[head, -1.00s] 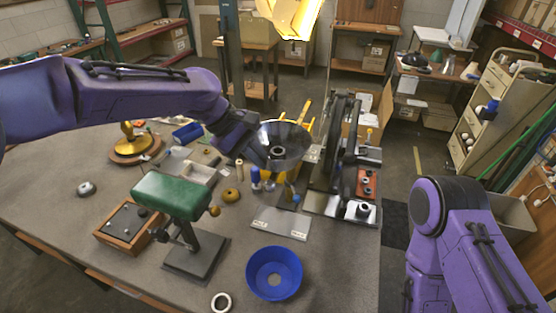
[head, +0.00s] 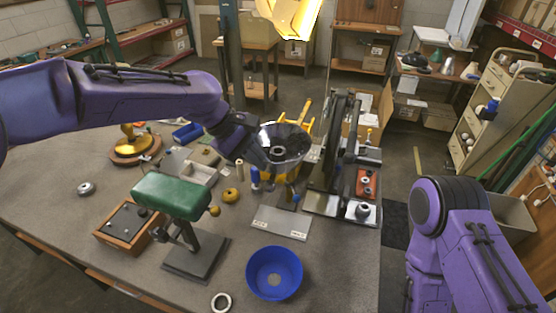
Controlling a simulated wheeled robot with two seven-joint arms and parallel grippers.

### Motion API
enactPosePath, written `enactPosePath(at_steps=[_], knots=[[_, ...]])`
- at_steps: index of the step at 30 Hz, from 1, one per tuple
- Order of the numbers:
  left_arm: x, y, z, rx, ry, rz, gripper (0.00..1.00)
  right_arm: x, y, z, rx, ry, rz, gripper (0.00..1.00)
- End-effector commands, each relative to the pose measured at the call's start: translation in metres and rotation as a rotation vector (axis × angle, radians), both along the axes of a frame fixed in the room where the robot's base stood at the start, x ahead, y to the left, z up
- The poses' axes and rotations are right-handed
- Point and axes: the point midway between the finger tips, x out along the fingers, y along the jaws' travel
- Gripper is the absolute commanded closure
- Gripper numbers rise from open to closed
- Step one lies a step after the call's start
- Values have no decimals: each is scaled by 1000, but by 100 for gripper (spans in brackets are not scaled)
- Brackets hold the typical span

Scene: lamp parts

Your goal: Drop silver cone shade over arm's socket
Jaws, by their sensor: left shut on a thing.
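The silver cone shade (head: 291,147) is in the middle of the head view, above the table, with its wide open side up. A dark ring shows at its centre; I cannot tell whether that is the shade's own neck or a socket. My left gripper (head: 251,146) is shut on the left side of the shade's rim. The area below the shade is mostly hidden, and I cannot clearly make out the arm's socket. My right arm is at the right edge of the view; its gripper is out of view.
A green-padded stand (head: 172,195) and a blue bowl (head: 274,272) are nearer on the table. A grey plate (head: 281,222) lies below the shade. A black upright fixture (head: 347,150) stands just right. A tray (head: 200,174) lies left.

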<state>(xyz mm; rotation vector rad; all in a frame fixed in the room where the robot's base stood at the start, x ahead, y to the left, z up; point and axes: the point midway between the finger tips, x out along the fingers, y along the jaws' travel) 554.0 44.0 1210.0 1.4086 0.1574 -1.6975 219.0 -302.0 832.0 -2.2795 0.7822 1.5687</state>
Motion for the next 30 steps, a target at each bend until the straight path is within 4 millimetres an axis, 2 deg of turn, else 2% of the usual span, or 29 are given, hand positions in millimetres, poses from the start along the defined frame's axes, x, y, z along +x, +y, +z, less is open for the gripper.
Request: enactPosePath(at_steps=[29,30], knots=[[0,0,-4,-1,-1,0,100,0,0,0,0,0,0,57],[0,0,-4,-1,-1,0,84,0,0,0,0,0,0,57]])
